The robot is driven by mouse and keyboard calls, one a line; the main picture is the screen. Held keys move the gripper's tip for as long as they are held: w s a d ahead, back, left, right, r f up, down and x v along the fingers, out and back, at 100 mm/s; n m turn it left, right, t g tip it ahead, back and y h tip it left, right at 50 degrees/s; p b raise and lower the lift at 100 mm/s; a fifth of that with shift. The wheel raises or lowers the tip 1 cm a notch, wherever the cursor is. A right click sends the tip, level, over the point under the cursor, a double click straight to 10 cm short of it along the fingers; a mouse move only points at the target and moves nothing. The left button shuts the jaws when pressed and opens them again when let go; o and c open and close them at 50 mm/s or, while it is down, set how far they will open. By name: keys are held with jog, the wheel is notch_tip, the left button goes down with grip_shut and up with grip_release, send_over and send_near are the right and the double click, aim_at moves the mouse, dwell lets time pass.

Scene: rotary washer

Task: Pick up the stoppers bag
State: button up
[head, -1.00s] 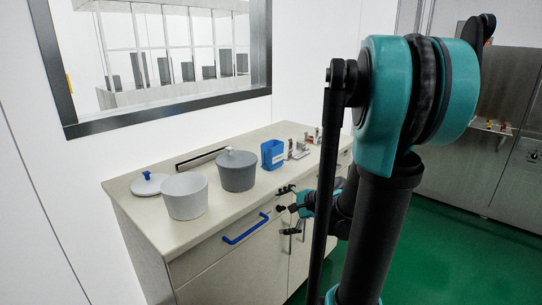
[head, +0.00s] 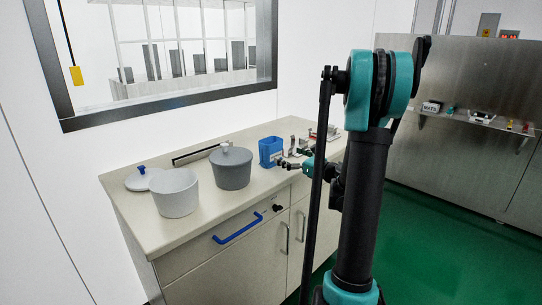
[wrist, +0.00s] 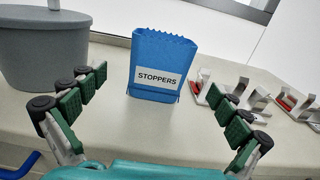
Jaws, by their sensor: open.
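The stoppers bag (wrist: 163,58) is a blue, open-topped bag with a jagged rim and a white label reading STOPPERS. It stands upright on the counter (head: 135,225), and in the head view the bag (head: 268,148) is right of the grey pot. My gripper (wrist: 155,105) is open and empty, its green-padded fingers spread on either side of the bag in the wrist view, with the bag still beyond the fingertips. In the head view my gripper (head: 286,164) is just in front of the bag's lower right, at about counter height.
A grey lidded pot (wrist: 45,50) stands close left of the bag. A white pot (head: 176,194) and a lid (head: 143,180) are farther left. Metal brackets with red parts (wrist: 236,92) stand right of the bag. A blue drawer handle (head: 238,229) juts from the counter front.

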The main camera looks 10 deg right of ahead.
aim_at(276, 150)
jog(key=x, duration=0.4)
jog(key=shift+w+a, duration=0.2)
jog(key=shift+w, duration=0.05)
jog(key=shift+r+x, duration=0.1)
jog(key=shift+x, duration=1.25)
jog(key=shift+r+x, duration=0.15)
jog(key=shift+x, duration=1.15)
jog(key=shift+w+d, duration=0.1)
jog(key=c, duration=1)
jog(key=shift+r, duration=0.1)
notch_tip(276, 150, up, 20)
jog(key=shift+d+f, duration=0.1)
